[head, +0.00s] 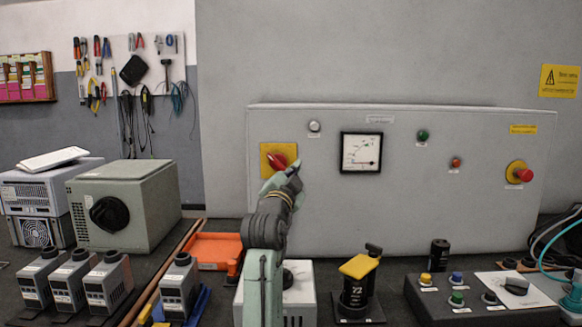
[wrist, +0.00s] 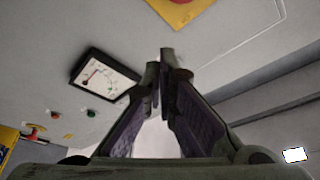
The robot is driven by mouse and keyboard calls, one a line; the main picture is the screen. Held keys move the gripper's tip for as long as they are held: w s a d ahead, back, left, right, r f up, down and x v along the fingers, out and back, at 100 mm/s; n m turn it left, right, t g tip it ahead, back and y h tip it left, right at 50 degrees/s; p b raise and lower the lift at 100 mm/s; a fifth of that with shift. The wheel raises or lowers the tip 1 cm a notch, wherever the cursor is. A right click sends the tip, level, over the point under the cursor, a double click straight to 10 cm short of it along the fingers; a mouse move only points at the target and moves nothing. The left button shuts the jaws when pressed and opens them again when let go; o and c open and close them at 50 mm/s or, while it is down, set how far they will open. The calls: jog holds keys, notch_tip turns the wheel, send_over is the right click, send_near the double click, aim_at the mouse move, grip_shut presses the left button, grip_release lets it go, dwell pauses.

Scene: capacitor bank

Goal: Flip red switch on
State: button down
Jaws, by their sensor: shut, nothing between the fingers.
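The red switch (head: 278,160) is a red handle on a yellow square plate (head: 266,149) at the left of the grey panel (head: 330,210). My gripper (head: 292,172) is right at its lower right in the head view and covers part of the plate. I cannot tell whether it touches the handle. In the wrist view my gripper (wrist: 165,62) is shut and empty, its fingertips meeting. The yellow plate (wrist: 180,14) shows at the top edge there, with only a sliver of the red switch (wrist: 207,2).
A meter (head: 361,153) is right of the switch. A red mushroom button (head: 524,175) is on the panel's far right. On the bench are a grey box (head: 140,190), an orange tray (head: 215,247), a yellow-topped device (head: 358,267) and a button box (head: 480,300).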

aim_at(278, 163)
jog(key=p+x, duration=0.3)
jog(key=x, duration=0.6)
jog(key=a+f, duration=0.3)
jog(key=shift+s, duration=0.1)
jog(key=shift+f, duration=0.1)
